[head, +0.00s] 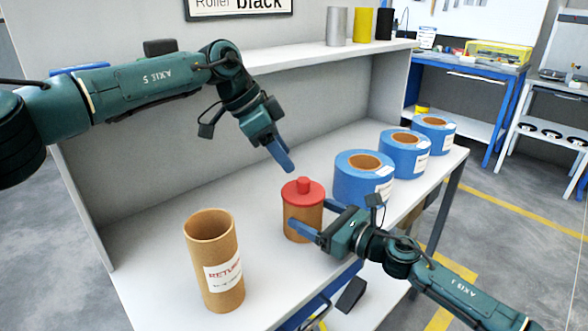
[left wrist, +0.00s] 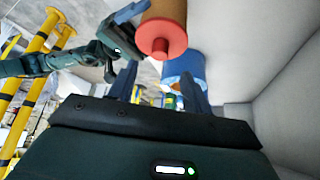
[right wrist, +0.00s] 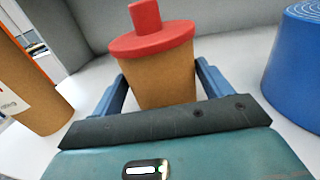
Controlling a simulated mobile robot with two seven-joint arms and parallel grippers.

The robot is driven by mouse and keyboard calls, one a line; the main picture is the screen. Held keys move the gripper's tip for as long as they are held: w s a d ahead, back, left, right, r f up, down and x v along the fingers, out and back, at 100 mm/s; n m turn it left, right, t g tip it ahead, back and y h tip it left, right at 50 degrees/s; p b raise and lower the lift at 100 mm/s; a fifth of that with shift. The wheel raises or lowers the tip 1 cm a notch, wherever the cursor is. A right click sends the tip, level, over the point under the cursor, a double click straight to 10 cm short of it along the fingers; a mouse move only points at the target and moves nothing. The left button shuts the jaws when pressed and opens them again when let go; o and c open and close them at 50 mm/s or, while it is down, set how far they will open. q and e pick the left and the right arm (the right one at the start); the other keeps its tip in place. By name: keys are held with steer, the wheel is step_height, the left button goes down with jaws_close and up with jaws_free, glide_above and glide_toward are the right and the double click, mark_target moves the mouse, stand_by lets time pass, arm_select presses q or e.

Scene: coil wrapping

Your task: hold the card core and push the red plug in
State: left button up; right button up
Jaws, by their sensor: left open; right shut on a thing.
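The short brown card core (head: 303,221) stands upright on the white bench. The red plug (head: 303,190), a flat disc with a knob on top, sits on the core's upper end. In the right wrist view the disc (right wrist: 152,42) covers the top of the core (right wrist: 158,80), and any part inside is hidden. My right gripper (head: 310,213) is shut on the core, one finger on each side. My left gripper (head: 288,168) is open and empty, just above the plug and apart from it. The left wrist view shows the plug (left wrist: 162,38) beyond the fingers.
A taller open card tube (head: 215,262) with a "RETURN" label stands to the left. Several blue rolls, the nearest (head: 362,180), stand to the right. A shelf (head: 310,55) with small cylinders runs along the back. Bare bench lies behind the core.

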arm_select(q)
steer(key=v, duration=0.5)
steer(key=shift+r, duration=0.1)
arm_select(e)
steer(key=o, duration=1)
